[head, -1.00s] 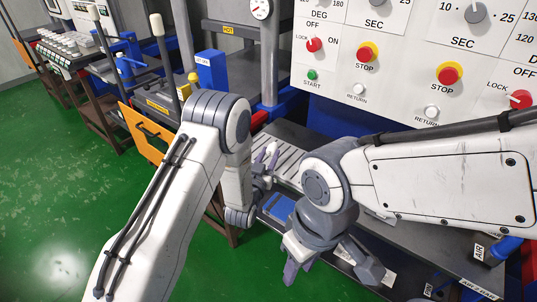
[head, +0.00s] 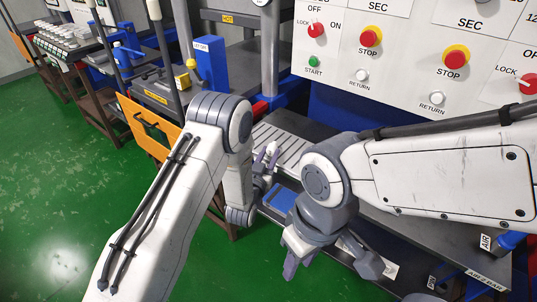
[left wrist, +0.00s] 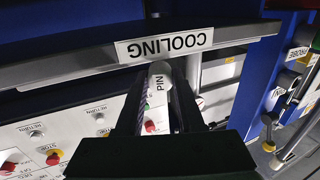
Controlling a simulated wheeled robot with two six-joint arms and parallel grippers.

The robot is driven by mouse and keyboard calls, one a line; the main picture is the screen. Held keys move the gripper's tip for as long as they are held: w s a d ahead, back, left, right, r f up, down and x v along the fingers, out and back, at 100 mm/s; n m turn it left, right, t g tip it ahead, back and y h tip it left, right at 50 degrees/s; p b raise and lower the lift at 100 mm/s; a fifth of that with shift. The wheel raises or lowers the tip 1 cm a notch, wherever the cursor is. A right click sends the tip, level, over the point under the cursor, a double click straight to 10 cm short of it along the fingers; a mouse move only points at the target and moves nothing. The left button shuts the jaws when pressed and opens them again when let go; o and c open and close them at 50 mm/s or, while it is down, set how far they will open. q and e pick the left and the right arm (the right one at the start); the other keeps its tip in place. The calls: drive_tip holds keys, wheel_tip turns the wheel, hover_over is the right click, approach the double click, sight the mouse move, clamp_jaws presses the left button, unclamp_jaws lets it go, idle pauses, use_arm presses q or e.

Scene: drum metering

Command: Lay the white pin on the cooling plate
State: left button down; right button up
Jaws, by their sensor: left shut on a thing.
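The white pin (left wrist: 158,82), marked PIN, is held between the fingers of my left gripper (left wrist: 157,98) in the left wrist view. In the head view my left gripper (head: 266,160) is beside a slotted pale plate (head: 285,146); the pin cannot be made out there. In the left wrist view a metal plate edge (left wrist: 70,67) carries the label COOLING (left wrist: 165,44), just beyond the pin's end. I cannot tell if pin and plate touch. My right gripper (head: 330,266) is open and empty, lower in the head view.
A white control panel (head: 400,75) with red stop buttons stands behind the plate. A blue tray (head: 283,201) lies below my left gripper. An orange panel (head: 146,127) is to the left. The green floor (head: 60,190) at left is clear.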

use_arm(q)
drive_tip(key=shift+f+b, duration=0.6)
drive_tip(key=shift+c, duration=2.2)
unclamp_jaws()
drive_tip(key=b+v, duration=0.1)
drive_tip(key=v, duration=0.9)
drive_tip(key=shift+s, duration=0.15)
